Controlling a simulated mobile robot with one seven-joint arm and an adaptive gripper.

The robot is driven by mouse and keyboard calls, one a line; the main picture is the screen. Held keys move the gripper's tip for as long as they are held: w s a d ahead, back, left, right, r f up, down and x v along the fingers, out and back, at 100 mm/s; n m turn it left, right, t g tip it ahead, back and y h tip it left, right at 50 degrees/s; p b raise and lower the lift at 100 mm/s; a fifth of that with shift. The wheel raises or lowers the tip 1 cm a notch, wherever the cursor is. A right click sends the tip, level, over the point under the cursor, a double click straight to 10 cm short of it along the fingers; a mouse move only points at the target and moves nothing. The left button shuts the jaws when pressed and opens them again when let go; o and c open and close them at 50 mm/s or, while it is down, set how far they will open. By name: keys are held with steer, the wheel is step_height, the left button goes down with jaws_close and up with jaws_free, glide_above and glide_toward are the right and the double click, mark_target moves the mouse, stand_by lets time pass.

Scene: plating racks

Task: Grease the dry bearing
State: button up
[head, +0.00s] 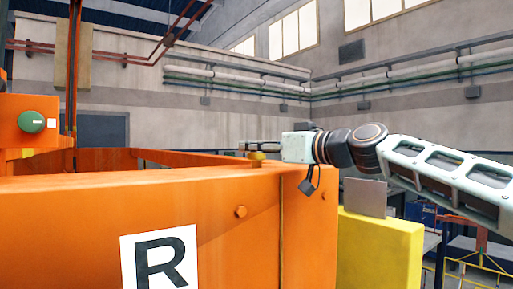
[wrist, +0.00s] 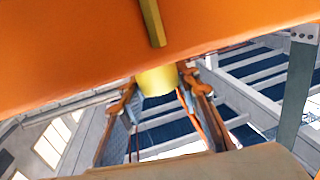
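My gripper (head: 259,147) is in the head view at the end of my arm, which reaches in from the right. It is just above the top edge of the orange wall (head: 200,190). A small yellow knob-like piece (head: 257,156) sits at that edge, under the fingers. In the wrist view two fingers flank a yellow cylinder (wrist: 157,80), probably the same piece. Whether they press on it I cannot tell. A yellow strip (wrist: 152,22) ends near it on the orange surface (wrist: 70,45). I cannot make out which part is the dry bearing.
A green button (head: 31,121) is on an orange box at the left. A white R sign (head: 160,262) is on the wall's front. A yellow block (head: 380,250) and a grey plate (head: 365,197) stand below my arm. Pipes run along the far wall.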

steer(key=c, duration=0.5)
steer(key=shift+f+h+b, duration=0.15)
steer(key=shift+h+b, duration=0.15)
steer(key=shift+b, duration=0.4)
steer(key=shift+f+m+t+h+b, duration=0.15)
steer(key=shift+m+t+h+b, duration=0.4)
steer(key=shift+b, duration=0.45)
steer(key=m+t+h+b, duration=0.1)
steer(key=b, duration=0.2)
steer(key=m+t+h+b, duration=0.1)
steer(key=h+b, duration=0.1)
steer(key=b, duration=0.1)
steer(key=shift+f+m+h+b, duration=0.15)
steer(key=shift+m+h+b, duration=0.1)
steer(key=shift+m+b, duration=0.15)
steer(key=shift+m+t+h+b, duration=0.45)
steer(key=shift+h+b, duration=0.15)
steer(key=shift+b, duration=0.2)
steer(key=shift+m+h, duration=0.3)
steer(key=shift+h, duration=0.2)
steer(key=shift+r+m+t+h+b, duration=0.3)
steer(key=shift+m+h+b, duration=0.15)
steer(key=shift+h, duration=0.15)
